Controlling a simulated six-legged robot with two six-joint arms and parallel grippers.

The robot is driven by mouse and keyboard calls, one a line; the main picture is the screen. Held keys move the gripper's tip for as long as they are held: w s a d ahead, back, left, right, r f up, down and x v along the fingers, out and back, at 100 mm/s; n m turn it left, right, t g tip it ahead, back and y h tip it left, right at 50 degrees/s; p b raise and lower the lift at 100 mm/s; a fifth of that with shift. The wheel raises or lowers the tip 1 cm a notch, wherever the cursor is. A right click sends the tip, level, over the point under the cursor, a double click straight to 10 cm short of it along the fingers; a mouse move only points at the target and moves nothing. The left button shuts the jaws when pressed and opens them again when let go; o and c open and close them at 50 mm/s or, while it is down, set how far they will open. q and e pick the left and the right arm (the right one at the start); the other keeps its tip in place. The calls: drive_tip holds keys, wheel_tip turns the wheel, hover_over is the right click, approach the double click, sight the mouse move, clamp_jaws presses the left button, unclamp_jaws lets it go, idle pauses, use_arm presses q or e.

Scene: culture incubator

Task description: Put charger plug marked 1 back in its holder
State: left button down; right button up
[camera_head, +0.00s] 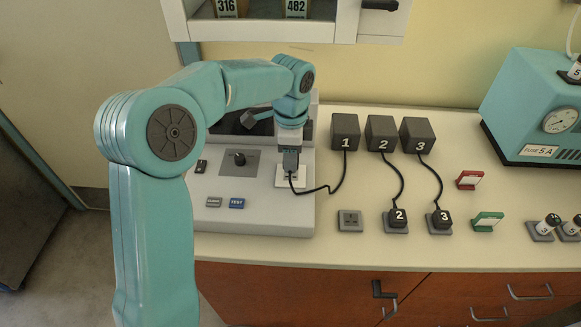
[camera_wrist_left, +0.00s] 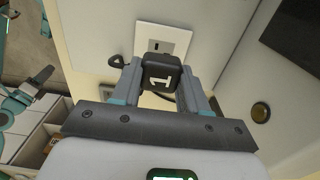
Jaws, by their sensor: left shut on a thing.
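My left gripper (camera_head: 290,150) is shut on the black charger plug marked 1 (camera_head: 290,163), over the white socket plate (camera_head: 283,182) of the grey device. In the left wrist view the plug (camera_wrist_left: 161,74) sits between both fingers with its number facing the camera. The socket plate (camera_wrist_left: 149,34) shows just behind it. I cannot tell whether the plug's pins are in the socket. A black cord runs from the plug to charger box 1 (camera_head: 345,130). An empty grey holder (camera_head: 349,220) stands below that box, left of plug 2. My right gripper does not show.
Plug 2 (camera_head: 398,220) and plug 3 (camera_head: 441,219) sit in their holders, with cords to charger boxes 2 (camera_head: 382,133) and 3 (camera_head: 418,134). Red (camera_head: 469,180) and green (camera_head: 487,221) tags stand to the right. The counter between device and holders is mostly clear.

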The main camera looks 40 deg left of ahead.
use_arm(q)
drive_tip(key=shift+r+p, duration=0.9)
drive_tip(key=shift+r, duration=0.25)
drive_tip(key=shift+w+m, duration=0.2)
drive_tip(key=shift+m, duration=0.4)
drive_tip(key=shift+w+d+f, duration=0.1)
drive_tip(key=shift+w+d, duration=0.1)
drive_tip(key=shift+d, duration=0.05)
